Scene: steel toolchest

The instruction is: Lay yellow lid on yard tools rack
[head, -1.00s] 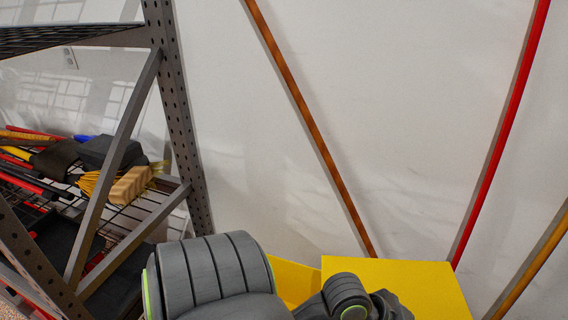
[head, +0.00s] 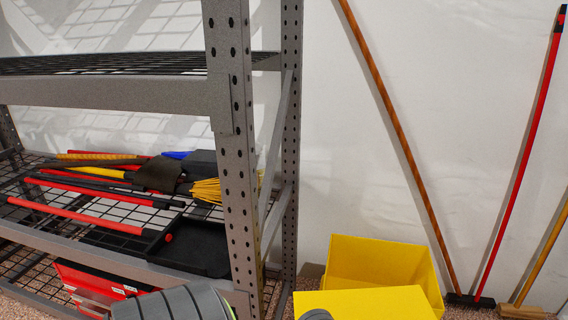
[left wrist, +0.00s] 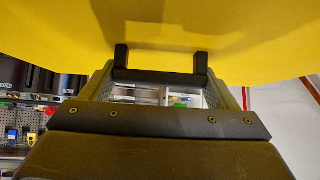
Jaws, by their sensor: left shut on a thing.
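The yellow lid (head: 368,303) is a flat panel at the bottom of the head view. In the left wrist view the yellow lid (left wrist: 160,22) fills the top. My left gripper (left wrist: 160,75) is shut on its dark bar handle, which hangs under the panel in that view. In the head view only a grey part of my arm shows and the gripper itself is hidden. The yard tools rack (head: 232,130) is a grey perforated steel shelf at the left. Its middle shelf holds several long-handled tools. My right gripper is not in view.
An open yellow bin (head: 375,262) stands on the floor beside the rack, behind the lid. Brooms with orange and red handles (head: 520,150) lean on the white wall at right. A black tray (head: 195,248) and red handles (head: 80,215) lie on the middle shelf.

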